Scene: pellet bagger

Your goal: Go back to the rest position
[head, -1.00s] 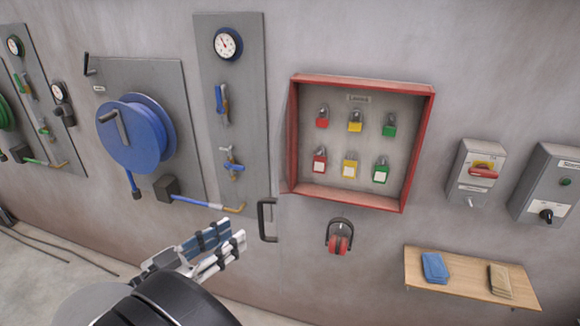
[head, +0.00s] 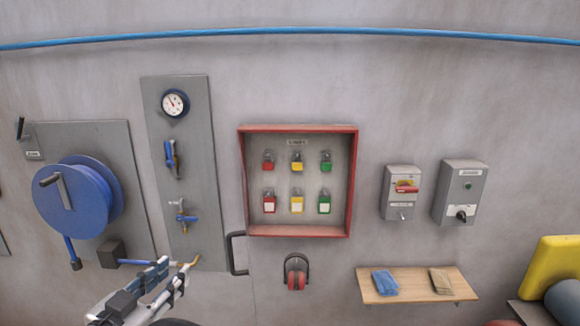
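My gripper (head: 174,271) shows in the lower left of the head view, with its two fingers side by side and pointing up and right. I cannot tell whether they are apart or shut, and nothing held shows between them. The fingertips appear just below the brass tip of the spray lance (head: 150,263) in the picture; I cannot tell whether they touch it. The rest of my arm is mostly cut off by the bottom edge.
On the wall are a blue hose reel (head: 72,200), a valve panel with gauge (head: 190,130), a handle (head: 237,254), a red-framed padlock cabinet (head: 297,129), ear defenders (head: 296,273), two switch boxes (head: 460,190) and a wooden shelf (head: 415,284) with cloths. A yellow object (head: 555,275) stands at right.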

